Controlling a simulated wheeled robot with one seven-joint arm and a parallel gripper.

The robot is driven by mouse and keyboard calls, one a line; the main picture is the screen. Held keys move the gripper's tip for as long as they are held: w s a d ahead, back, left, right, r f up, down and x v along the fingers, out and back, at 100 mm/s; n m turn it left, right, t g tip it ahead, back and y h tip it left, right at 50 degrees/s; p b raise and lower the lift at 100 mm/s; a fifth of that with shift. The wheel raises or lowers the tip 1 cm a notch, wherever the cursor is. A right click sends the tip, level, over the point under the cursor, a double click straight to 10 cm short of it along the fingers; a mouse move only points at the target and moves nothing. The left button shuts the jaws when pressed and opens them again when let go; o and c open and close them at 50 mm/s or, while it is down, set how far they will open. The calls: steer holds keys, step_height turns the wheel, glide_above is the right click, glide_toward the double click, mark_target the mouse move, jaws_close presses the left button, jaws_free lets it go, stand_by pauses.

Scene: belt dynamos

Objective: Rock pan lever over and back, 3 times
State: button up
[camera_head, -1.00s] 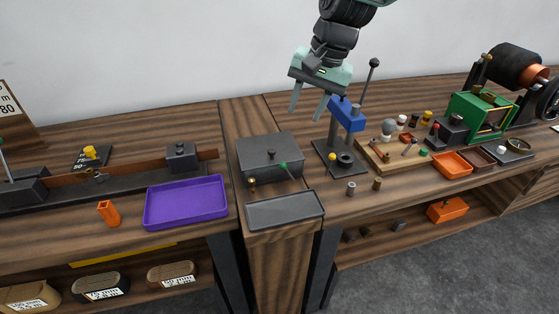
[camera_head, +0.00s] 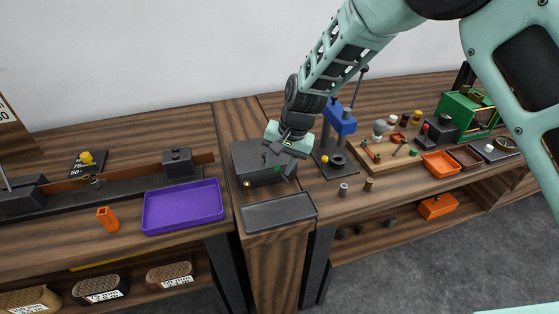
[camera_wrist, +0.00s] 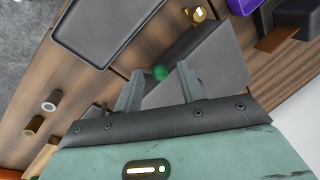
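The pan lever's green knob (camera_head: 277,169) sits at the right front of a grey box (camera_head: 252,178) with a small dark knob on its lid. In the wrist view the green knob (camera_wrist: 160,73) lies between and just beyond the fingertips. My gripper (camera_head: 279,160) is just above it, pointing down and tilted. In the wrist view my gripper (camera_wrist: 158,76) is open, with a finger on each side of the knob and no clear contact. The lever's rod is mostly hidden by the gripper.
A shallow grey tray (camera_head: 280,212) lies in front of the box; a purple tray (camera_head: 183,207) is to the left. A blue-headed press (camera_head: 340,118) stands close to the right of my gripper. A brass knob (camera_wrist: 194,15) sits at the box's front.

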mark_target(281, 172)
jaws_close()
steer(key=shift+f, duration=0.1)
steer(key=d+y+b, duration=0.1)
steer(key=b, duration=0.1)
steer(key=d+y+b, duration=0.1)
steer(key=b, duration=0.2)
steer(key=shift+w+f+g, duration=0.1)
steer(key=shift+w+g, duration=0.2)
steer(key=shift+w, duration=0.1)
steer(key=y+b, duration=0.1)
steer(key=d+y+b, duration=0.1)
steer(key=b, duration=0.1)
steer(key=d+y+b, duration=0.1)
steer(key=shift+w+d+g+y+b, duration=0.2)
steer(key=shift+w+g+y+b, duration=0.05)
steer(key=shift+g+y+b, duration=0.15)
steer(key=shift+r, duration=0.2)
jaws_free()
